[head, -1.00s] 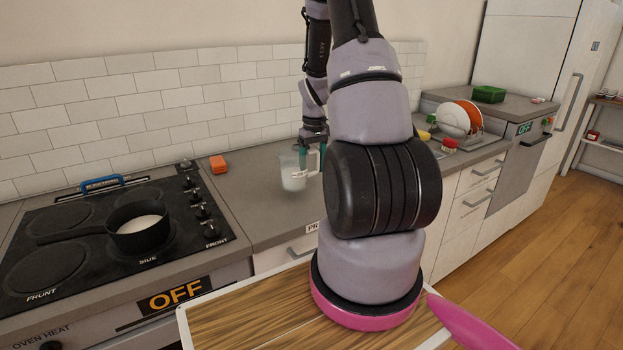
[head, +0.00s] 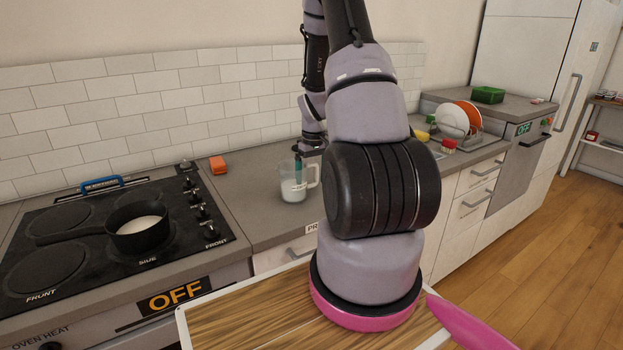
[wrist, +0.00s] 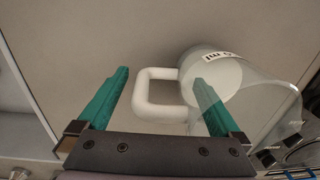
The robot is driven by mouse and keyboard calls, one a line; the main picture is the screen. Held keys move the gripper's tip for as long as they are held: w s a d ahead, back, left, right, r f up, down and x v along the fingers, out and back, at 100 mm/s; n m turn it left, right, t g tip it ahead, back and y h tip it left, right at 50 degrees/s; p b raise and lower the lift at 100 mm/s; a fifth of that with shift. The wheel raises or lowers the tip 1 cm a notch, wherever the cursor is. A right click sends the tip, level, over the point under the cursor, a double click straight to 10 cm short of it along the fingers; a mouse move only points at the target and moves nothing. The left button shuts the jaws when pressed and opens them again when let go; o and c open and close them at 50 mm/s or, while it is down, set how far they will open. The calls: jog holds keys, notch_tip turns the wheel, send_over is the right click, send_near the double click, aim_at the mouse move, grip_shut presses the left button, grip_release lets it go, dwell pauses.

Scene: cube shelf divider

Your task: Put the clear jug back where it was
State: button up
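The clear jug (head: 292,185) stands upright on the grey counter, right of the stove, with some white liquid in its bottom. Its white handle points right in the head view. In the wrist view the jug (wrist: 258,92) is at right, and its handle (wrist: 140,92) lies between the two teal fingers. My gripper (wrist: 160,78) is open, with a visible gap on either side of the handle; the right finger overlaps the jug's wall in the picture. In the head view my gripper (head: 298,165) is at the jug's rim, partly hidden by my arm.
A black pan (head: 138,232) with white liquid sits on the stove (head: 70,260) at left. An orange block (head: 218,165) lies on the counter behind, left of the jug. A dish rack (head: 478,138) with plates stands at far right. My arm hides the counter's middle.

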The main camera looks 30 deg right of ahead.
jog(key=r, duration=1.1)
jog(key=shift+d, duration=0.2)
jog(key=shift+r, duration=0.8)
jog(key=s+a+r+m+t, duration=0.1)
jog(key=s+a+r+t, duration=0.15)
jog(key=a+r, duration=0.4)
jog(key=s+a+r+m+t, duration=0.1)
jog(key=s+a+r, duration=0.25)
jog(key=r, duration=0.55)
jog(key=s+a+r+m+t, duration=0.1)
jog(key=s+a+r+t, duration=0.1)
jog(key=s+a+r, duration=0.2)
jog(key=s+a+r+m+t+y, duration=0.1)
jog(key=s+a+r, duration=0.4)
jog(key=s, duration=0.5)
jog(key=shift+a+m+t+y, duration=0.3)
jog(key=shift+a+t, duration=0.05)
jog(key=shift+a, duration=0.3)
jog(key=shift+w+r, duration=0.1)
